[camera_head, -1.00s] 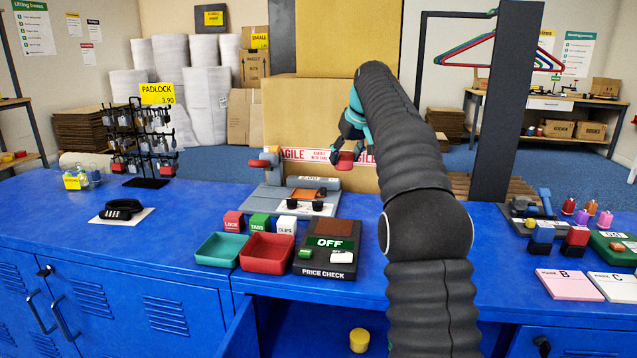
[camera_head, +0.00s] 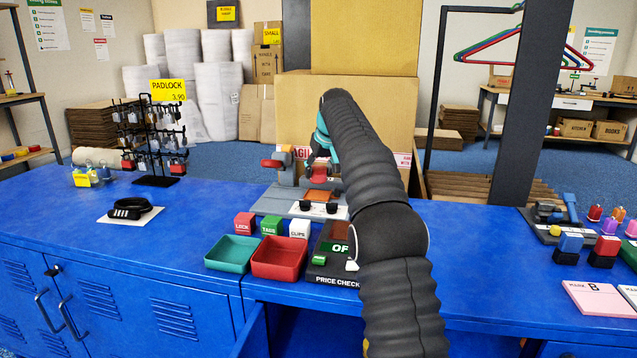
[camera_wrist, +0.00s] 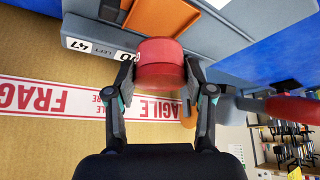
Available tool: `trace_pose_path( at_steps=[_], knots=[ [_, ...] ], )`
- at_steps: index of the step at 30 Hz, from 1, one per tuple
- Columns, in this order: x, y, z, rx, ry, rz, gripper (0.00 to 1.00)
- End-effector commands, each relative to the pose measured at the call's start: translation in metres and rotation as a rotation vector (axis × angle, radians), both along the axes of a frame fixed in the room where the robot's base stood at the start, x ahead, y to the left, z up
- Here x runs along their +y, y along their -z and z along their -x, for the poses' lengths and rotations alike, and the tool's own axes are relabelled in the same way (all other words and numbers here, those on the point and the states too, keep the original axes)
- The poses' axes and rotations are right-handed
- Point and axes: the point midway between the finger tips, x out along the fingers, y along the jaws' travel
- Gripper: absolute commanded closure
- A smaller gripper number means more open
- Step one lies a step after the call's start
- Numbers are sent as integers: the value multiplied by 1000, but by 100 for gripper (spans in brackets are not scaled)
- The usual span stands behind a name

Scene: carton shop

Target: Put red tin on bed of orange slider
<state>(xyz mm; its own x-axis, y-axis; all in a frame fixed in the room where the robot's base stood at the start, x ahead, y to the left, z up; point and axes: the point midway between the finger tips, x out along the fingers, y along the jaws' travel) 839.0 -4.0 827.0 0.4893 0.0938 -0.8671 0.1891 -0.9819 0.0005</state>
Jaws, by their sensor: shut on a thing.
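My gripper (camera_wrist: 160,92) is shut on a red tin (camera_wrist: 160,60), seen in the wrist view between both fingers. In the head view the tin (camera_head: 319,173) shows small beside the arm, and my gripper (camera_head: 322,160) is partly hidden by my arm. The orange bed of the slider (camera_wrist: 162,16) shows beyond the tin in the wrist view. In the head view the orange bed (camera_head: 320,195) sits on a grey machine (camera_head: 275,203), just below the tin in the picture. The tin appears apart from the bed.
A red knob (camera_wrist: 295,108) on the machine is close to the right of my gripper in the wrist view. Large cartons (camera_head: 290,100) stand behind. Teal (camera_head: 232,254) and red (camera_head: 279,257) trays and a price checker (camera_head: 332,262) are in front.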

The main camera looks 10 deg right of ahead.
Motion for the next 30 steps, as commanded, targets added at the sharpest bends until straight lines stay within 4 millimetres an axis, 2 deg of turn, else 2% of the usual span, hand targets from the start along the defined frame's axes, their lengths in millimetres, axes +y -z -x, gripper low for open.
trace_pose_path(
  at_steps=[9,23,24,27,30],
  knots=[
    [2,37,1,1,0,-1,90],
    [2,43,0,0,-1,0,90],
    [2,43,0,0,-1,0,42],
    [1,43,0,0,-1,0,22],
    [1,43,0,0,-1,0,22]
  ],
)
